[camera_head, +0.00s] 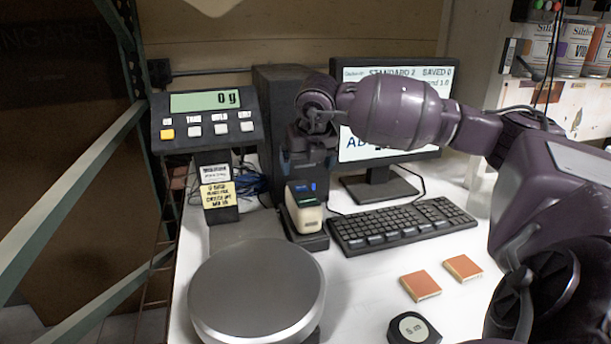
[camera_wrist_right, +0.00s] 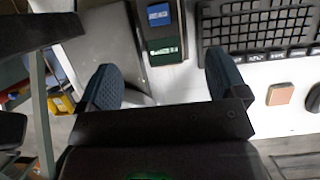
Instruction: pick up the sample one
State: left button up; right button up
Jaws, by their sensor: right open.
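Two small square orange-brown sample tiles lie flat on the white table in the head view, a nearer one (camera_head: 420,286) and one to its right (camera_head: 463,268). I cannot tell from any marking which is sample one. One such tile shows at the right in the right wrist view (camera_wrist_right: 280,94), outside the fingers. My right gripper (camera_head: 308,165) points down above the handheld meter, well left of and behind the tiles. Its two dark fingers are apart and nothing is between them in the right wrist view (camera_wrist_right: 162,78). My left gripper is not in view.
A round scale pan (camera_head: 257,289), a scale display (camera_head: 207,116), a keyboard (camera_head: 402,224), a monitor (camera_head: 392,75) and a round tape measure (camera_head: 413,328) surround the tiles. Bare table lies between pan and tiles.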

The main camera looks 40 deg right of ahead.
aim_at(461, 266)
jog(key=k, duration=1.5)
